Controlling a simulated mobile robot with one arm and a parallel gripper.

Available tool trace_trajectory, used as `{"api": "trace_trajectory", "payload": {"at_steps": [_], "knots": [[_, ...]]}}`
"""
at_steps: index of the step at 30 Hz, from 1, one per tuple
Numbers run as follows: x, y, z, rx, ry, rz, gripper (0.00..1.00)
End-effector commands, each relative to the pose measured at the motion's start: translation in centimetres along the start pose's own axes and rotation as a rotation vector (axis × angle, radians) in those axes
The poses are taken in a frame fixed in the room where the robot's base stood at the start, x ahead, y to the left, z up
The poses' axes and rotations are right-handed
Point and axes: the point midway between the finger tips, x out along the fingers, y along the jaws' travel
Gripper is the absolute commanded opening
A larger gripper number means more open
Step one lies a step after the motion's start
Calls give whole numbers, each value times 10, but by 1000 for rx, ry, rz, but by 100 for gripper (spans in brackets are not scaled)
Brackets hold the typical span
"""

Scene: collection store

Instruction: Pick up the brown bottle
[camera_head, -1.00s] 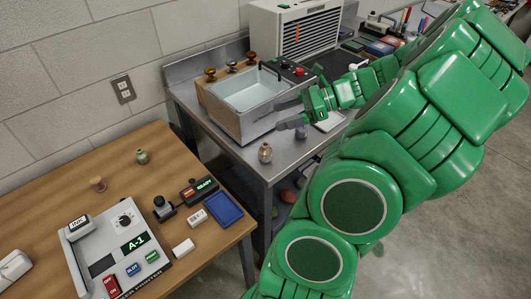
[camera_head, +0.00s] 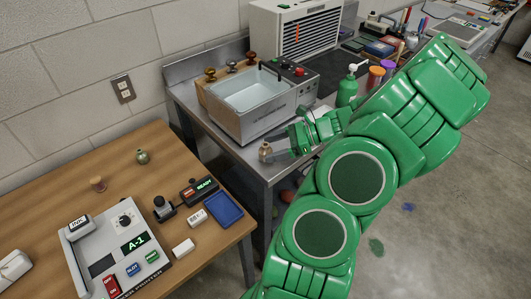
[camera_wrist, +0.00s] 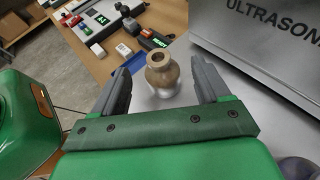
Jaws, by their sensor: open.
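The brown bottle (camera_wrist: 162,75) is small and round, with a narrow neck and a flared rim. It stands upright on the steel bench (camera_wrist: 150,100). In the head view the bottle (camera_head: 265,152) is near the bench's front left corner, in front of the ultrasonic bath. My gripper (camera_wrist: 160,85) is open in the wrist view, with one grey finger on each side of the bottle. It holds nothing, and gaps show between fingers and bottle. In the head view my gripper (camera_head: 280,150) is low over the bench, just right of the bottle.
The ultrasonic bath (camera_head: 262,122) stands close behind the bottle. A green pump bottle (camera_head: 347,88) stands to the right. The wooden table (camera_head: 95,165) at left carries a grey label device (camera_head: 105,238), a small green vase (camera_head: 142,157) and a blue tray (camera_head: 224,209).

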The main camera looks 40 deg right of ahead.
Motion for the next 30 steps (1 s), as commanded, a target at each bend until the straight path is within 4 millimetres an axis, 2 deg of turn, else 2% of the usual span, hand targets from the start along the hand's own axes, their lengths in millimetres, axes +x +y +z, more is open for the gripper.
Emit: {"api": "trace_trajectory", "payload": {"at_steps": [12,20,30], "knots": [[47,-1,-3,2,-3,3,76],[50,-1,-3,1,-2,1,76],[49,-1,-3,0,-1,1,23]]}}
